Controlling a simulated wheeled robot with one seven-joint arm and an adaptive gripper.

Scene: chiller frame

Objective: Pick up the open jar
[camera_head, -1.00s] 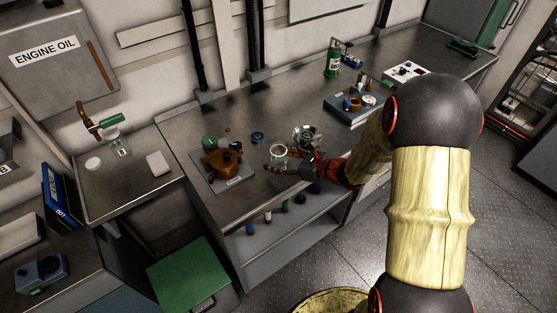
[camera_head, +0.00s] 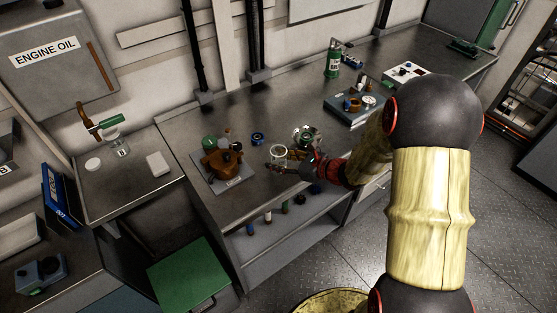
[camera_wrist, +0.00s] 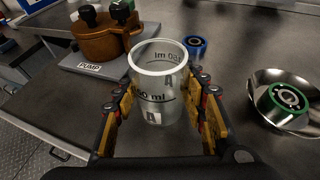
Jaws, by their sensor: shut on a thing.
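The open jar (camera_wrist: 156,88) is a clear, lidless container with volume marks and a letter A label, upright in the wrist view. My gripper (camera_wrist: 163,110) is shut on it, with one yellow-padded finger on each side of its wall. In the head view the jar (camera_head: 278,154) shows at the end of my gripper (camera_head: 281,163), over the front part of the metal bench. I cannot tell whether its base touches the bench.
A brown pump (camera_wrist: 105,38) on a grey plate stands behind and left of the jar. A blue ring (camera_wrist: 195,45) lies behind it. A metal bowl (camera_wrist: 286,96) holding a green-rimmed part is at the right. Bare bench (camera_head: 300,105) lies farther back.

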